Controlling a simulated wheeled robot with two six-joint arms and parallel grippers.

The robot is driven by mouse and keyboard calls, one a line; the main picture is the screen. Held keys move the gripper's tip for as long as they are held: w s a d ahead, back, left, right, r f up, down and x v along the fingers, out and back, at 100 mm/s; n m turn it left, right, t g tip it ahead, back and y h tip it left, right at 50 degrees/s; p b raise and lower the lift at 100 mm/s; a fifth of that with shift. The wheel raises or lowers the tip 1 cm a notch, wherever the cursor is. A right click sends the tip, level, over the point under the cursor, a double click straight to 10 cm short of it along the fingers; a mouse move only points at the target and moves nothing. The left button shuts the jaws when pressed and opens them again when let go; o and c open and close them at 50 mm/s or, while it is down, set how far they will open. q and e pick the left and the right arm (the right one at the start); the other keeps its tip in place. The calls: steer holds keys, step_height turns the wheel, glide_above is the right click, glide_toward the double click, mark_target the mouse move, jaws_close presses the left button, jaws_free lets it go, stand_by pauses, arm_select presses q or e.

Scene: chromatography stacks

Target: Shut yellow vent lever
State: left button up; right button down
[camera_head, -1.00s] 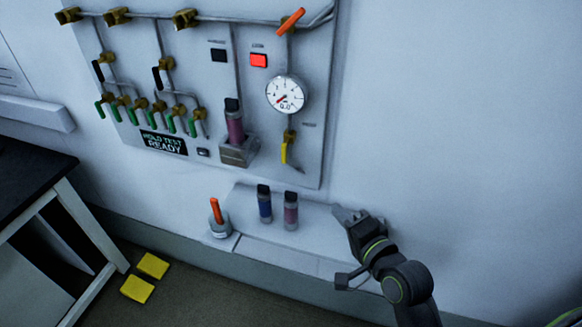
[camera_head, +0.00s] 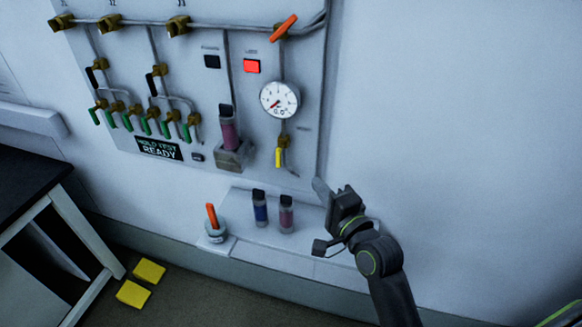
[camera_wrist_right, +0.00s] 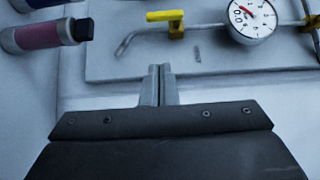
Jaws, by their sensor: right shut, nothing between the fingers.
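The yellow vent lever (camera_head: 278,157) hangs from a brass valve below the round gauge (camera_head: 280,100) on the wall panel, its handle pointing down along the pipe. In the right wrist view the lever (camera_wrist_right: 166,16) shows at the top, just beyond the fingertips, with the gauge (camera_wrist_right: 252,18) to its right. My right gripper (camera_head: 320,187) is shut and empty, right of and below the lever and apart from it. Its closed fingers also show in the right wrist view (camera_wrist_right: 159,72). My left gripper is not in view.
A shelf (camera_head: 300,246) below the panel holds a blue vial (camera_head: 260,210), a purple vial (camera_head: 286,216) and an orange-handled item in a cup (camera_head: 213,220). Green levers (camera_head: 143,121) are at the panel's left. The wall to the right is bare.

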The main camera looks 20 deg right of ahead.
mark_target(279, 158)
steer(key=w+a, duration=0.1)
steer(key=w, duration=0.1)
steer(key=w+a+p, duration=0.1)
steer(key=w+a, duration=0.1)
steer(key=w, duration=0.1)
steer(key=w+a, duration=0.1)
steer(key=w, duration=0.2)
steer(key=shift+a, duration=0.25)
steer(key=shift+d+f, duration=0.1)
steer(key=shift+d, duration=0.05)
